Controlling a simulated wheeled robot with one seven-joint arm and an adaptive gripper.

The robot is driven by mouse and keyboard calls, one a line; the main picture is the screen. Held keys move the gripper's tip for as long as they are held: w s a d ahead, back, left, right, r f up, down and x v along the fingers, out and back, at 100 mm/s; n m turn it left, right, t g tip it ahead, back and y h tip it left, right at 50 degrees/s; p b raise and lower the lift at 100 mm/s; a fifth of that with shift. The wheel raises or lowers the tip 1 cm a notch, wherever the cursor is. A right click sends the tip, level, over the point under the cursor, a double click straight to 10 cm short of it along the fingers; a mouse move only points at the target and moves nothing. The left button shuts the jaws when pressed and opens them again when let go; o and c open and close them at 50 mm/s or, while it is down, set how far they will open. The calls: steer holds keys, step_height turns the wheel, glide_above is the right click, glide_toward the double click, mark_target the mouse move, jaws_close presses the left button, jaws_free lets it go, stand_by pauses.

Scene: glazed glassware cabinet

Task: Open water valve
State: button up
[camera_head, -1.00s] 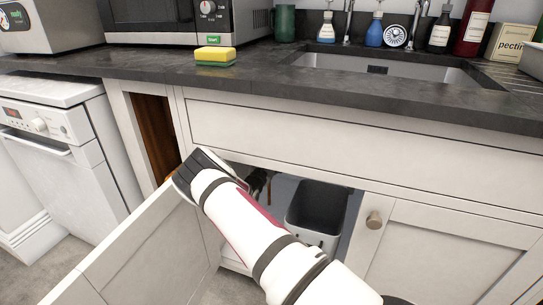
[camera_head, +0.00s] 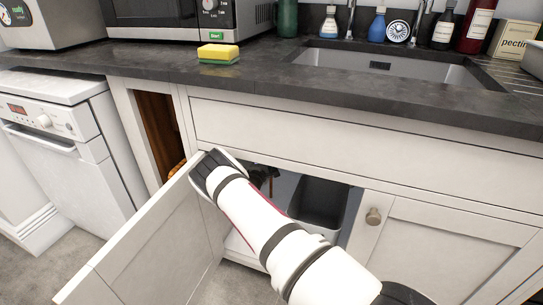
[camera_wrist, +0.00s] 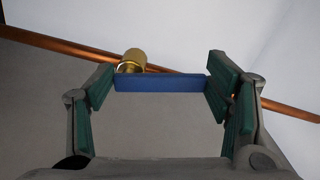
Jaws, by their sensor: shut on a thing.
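The water valve shows in the wrist view as a flat blue lever (camera_wrist: 160,83) with a brass body (camera_wrist: 132,61) behind its left end. The valve sits on a copper pipe (camera_wrist: 60,45) that runs across the picture, sloping down to the right. My gripper (camera_wrist: 160,79) has its green-padded fingers at the two ends of the blue lever and is shut on it. In the head view my arm reaches into the open sink cupboard and hides most of the inside; the valve cannot be made out there.
The open cupboard door (camera_head: 150,245) stands to the left of my arm. A grey bin (camera_head: 320,200) is inside the cupboard, right of my arm. The right cupboard door (camera_head: 450,235) is closed. The worktop (camera_head: 300,95) overhangs above, with a yellow-green sponge (camera_head: 218,53) on it.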

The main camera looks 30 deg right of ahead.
steer(key=shift+w+a+f+m, duration=0.1)
steer(key=shift+w+m, duration=0.05)
steer(key=shift+m, duration=0.7)
steer(key=shift+w+a+f+m, duration=0.1)
steer(key=shift+w+m, duration=0.05)
steer(key=shift+m, duration=0.7)
steer(key=o, duration=1.7)
steer(key=shift+a, duration=0.15)
steer(key=v, duration=1.1)
steer(key=shift+s+a, duration=0.3)
